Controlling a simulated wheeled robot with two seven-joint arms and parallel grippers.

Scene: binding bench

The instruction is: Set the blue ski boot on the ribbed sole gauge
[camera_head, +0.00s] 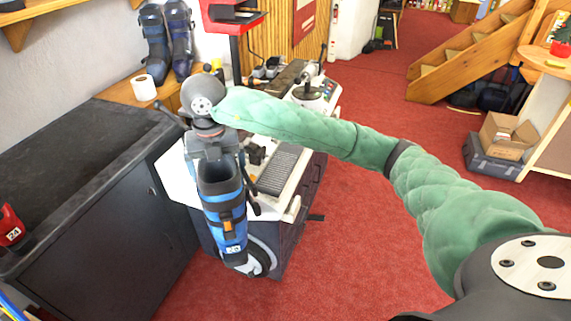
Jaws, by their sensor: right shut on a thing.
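The blue ski boot (224,212) hangs from my right gripper (213,155), which is shut on its upper part. The boot hangs in front of the near left end of the white-topped bench, with its sole end low. Some of its top edge is hidden by the gripper. The ribbed sole gauge (280,171) looks to be the dark ribbed plate on the bench top, to the right of the boot and apart from it. My left gripper is not in view.
A dark counter (62,150) stands at the left, with a red object (11,228) at its edge. Two dark boots (166,42) and a white paper roll (143,88) sit on a wooden shelf behind. Tools (316,86) crowd the bench's far end.

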